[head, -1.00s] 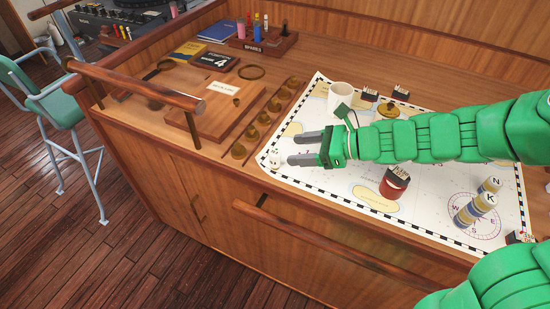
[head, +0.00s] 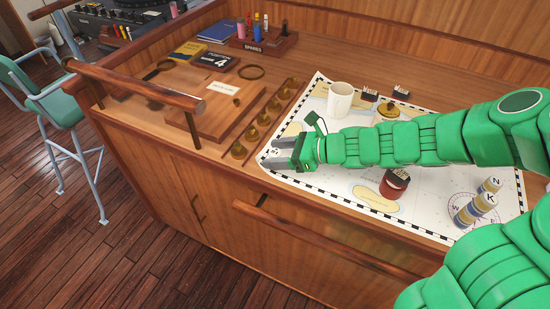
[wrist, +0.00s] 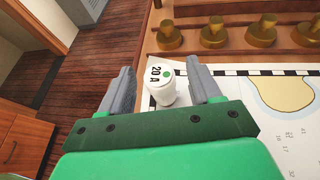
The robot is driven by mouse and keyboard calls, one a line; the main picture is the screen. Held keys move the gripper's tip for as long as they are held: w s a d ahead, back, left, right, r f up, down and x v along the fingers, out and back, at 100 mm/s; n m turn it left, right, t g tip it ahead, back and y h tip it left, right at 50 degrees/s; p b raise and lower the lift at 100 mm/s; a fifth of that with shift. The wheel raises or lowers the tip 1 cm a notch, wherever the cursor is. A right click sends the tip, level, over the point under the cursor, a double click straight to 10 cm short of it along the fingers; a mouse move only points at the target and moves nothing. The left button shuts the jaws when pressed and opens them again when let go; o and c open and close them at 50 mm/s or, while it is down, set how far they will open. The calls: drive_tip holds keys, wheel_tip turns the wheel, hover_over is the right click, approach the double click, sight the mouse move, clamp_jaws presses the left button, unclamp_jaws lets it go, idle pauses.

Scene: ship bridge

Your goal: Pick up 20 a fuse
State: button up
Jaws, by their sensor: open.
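The 20 A fuse (wrist: 161,84) is a small white cylinder with black "20 A" lettering and a green dot on its top. In the wrist view it stands on the left edge of the chart, between the two fingers of my gripper (wrist: 161,88). The fingers are open, with a gap on both sides of the fuse. In the head view my gripper (head: 276,153) is low over the chart's left corner, and its fingers mostly hide the fuse.
The chart (head: 330,178) covers the counter's middle. A row of brass weights (head: 251,133) stands just beyond the gripper. A white mug (head: 340,100), a dark red pot (head: 394,183) and stacked lettered cylinders (head: 468,212) stand on the chart. The SPARES rack (head: 262,46) is at the back.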

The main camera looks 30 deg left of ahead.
drive_tip(key=shift+s+a+f, duration=0.1)
drive_tip(key=shift+a+f, duration=0.05)
drive_tip(key=shift+a, duration=0.25)
drive_tip(key=c, duration=1)
